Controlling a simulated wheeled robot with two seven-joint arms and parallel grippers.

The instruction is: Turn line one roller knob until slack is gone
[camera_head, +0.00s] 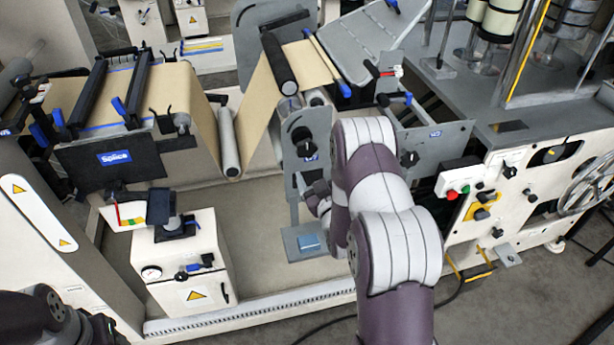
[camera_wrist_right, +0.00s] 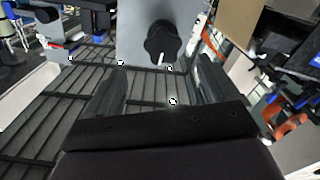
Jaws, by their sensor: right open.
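A black lobed knob (camera_head: 302,136) sits on the front of a grey upright plate (camera_head: 304,165) below the rollers. In the right wrist view a black knob (camera_wrist_right: 165,42) with a white pointer mark is on a grey plate, ahead of my fingers. My right gripper (camera_head: 317,192) is below the plate's knob in the head view, partly hidden by my arm. In the wrist view its fingers (camera_wrist_right: 160,88) are apart with nothing between them, and the knob is beyond them. Brown kraft web (camera_head: 254,100) runs over the rollers. My left arm shows at the bottom left; its fingers are unclear.
Another black knob (camera_head: 408,158) is on a plate to the right. A white cabinet (camera_head: 180,262) with a gauge stands front left. A control panel (camera_head: 460,190) with red and green buttons is at right.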

